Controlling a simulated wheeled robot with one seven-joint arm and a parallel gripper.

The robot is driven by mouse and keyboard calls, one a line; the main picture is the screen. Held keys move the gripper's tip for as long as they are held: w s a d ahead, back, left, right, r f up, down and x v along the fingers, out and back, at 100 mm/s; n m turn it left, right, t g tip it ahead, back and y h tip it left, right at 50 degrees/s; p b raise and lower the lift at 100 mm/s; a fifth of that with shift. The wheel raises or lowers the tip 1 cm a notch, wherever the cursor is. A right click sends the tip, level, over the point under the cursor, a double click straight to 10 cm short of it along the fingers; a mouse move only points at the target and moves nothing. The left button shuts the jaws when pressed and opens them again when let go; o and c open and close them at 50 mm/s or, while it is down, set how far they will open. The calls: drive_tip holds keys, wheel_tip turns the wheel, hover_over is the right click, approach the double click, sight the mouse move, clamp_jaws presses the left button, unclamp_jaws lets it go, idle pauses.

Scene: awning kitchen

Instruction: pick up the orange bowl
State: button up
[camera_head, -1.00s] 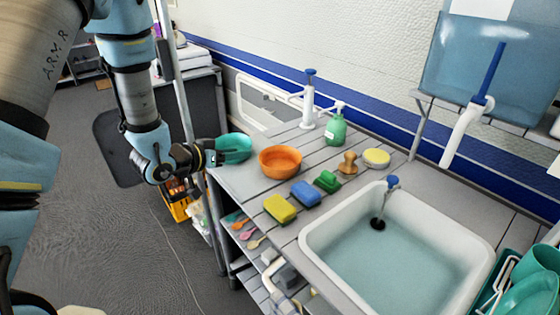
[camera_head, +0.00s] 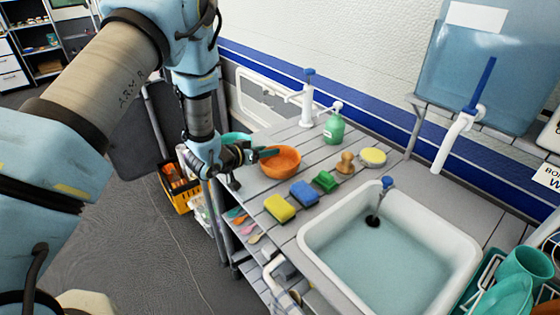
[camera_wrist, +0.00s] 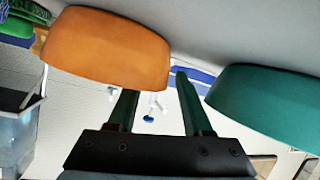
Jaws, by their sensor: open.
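The orange bowl (camera_head: 281,164) stands upright on the grey slatted counter (camera_head: 256,200), left of the sink. My gripper (camera_head: 262,153) is at the bowl's left side, with one finger reaching toward its rim. In the wrist view the orange bowl (camera_wrist: 105,50) is at upper left. My gripper's two dark fingers (camera_wrist: 155,95) are spread apart with nothing seen between them. The left finger's tip is close to the bowl; I cannot tell if it touches. A teal bowl (camera_wrist: 262,105) is right of the fingers, and in the head view it (camera_head: 232,138) is partly hidden behind my gripper.
Yellow (camera_head: 280,208), blue (camera_head: 304,193) and green (camera_head: 324,181) sponges, a wooden brush (camera_head: 345,163) and a round yellow-topped item (camera_head: 373,157) lie right of the bowl. A green soap bottle (camera_head: 334,128) and white tap (camera_head: 307,100) stand behind. The sink (camera_head: 390,250) is at front right.

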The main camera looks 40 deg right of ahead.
drive_tip(key=shift+d, duration=0.1)
drive_tip(key=shift+c, duration=0.2)
clamp_jaws()
idle(0.4)
